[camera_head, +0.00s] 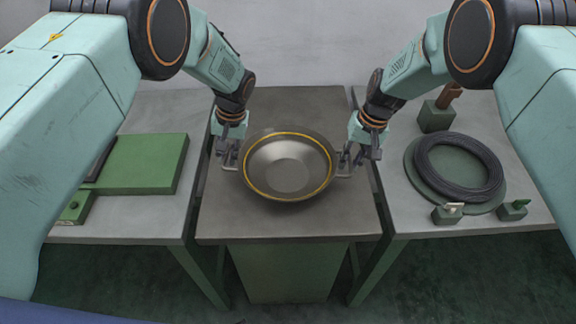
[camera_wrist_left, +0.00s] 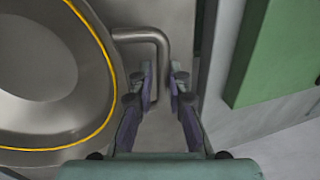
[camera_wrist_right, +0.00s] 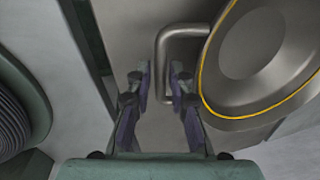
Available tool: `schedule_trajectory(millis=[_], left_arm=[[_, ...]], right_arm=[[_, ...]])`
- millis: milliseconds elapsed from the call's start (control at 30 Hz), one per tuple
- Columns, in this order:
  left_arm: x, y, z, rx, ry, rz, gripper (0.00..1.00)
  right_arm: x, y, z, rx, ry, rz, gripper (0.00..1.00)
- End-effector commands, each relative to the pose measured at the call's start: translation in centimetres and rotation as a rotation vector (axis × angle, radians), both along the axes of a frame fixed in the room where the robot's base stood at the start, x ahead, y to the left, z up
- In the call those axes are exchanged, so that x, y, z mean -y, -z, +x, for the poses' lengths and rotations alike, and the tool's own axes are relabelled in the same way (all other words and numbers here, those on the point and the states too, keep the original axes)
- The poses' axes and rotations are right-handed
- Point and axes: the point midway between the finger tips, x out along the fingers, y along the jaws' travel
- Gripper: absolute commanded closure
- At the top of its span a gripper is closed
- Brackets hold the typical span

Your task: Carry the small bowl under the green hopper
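The small bowl (camera_head: 288,172) is a shiny metal basin with a yellow ring inside its rim and a bent-rod handle on each side. It sits upright on the middle table (camera_head: 290,225). My left gripper (camera_head: 229,158) is at the left handle; in the left wrist view its open fingers (camera_wrist_left: 164,78) stand on either side of the handle rod (camera_wrist_left: 158,45). My right gripper (camera_head: 350,160) is at the right handle; in the right wrist view its open fingers (camera_wrist_right: 158,78) straddle that handle (camera_wrist_right: 163,50). No green hopper shows.
The left table (camera_head: 150,215) bears a green plate (camera_head: 145,163). The right table bears a dark wire coil (camera_head: 460,165) on a green disc, small green blocks (camera_head: 447,214) and a block with a brown handle (camera_head: 436,117). A wall stands behind.

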Motion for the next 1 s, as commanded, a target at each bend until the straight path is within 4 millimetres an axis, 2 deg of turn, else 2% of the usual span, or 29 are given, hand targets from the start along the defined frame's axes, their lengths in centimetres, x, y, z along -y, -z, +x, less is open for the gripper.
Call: schedule_trajectory(millis=[133, 400, 600, 667, 1000], left_arm=[[-0.19, 0.73, 0.09, 0.0, -0.001, 0.0, 0.85], [-0.2, 0.81, 0.09, 0.001, 0.0, 0.0, 0.85], [-0.19, 0.8, 0.08, 0.001, 0.0, 0.0, 1.0], [-0.19, 0.8, 0.08, 0.001, 0.0, 0.0, 1.0], [-0.19, 0.73, 0.13, 0.002, -0.001, 0.0, 1.0]], right_arm=[[-0.16, 0.73, 0.08, 0.0, -0.001, 0.0, 0.8], [-0.18, 0.8, 0.1, 0.001, 0.0, 0.0, 0.8], [-0.17, 0.79, 0.09, 0.001, 0.0, 0.0, 0.95], [-0.16, 0.78, 0.08, 0.001, 0.0, 0.0, 1.0], [-0.17, 0.75, 0.09, 0.001, -0.001, 0.0, 1.0]])
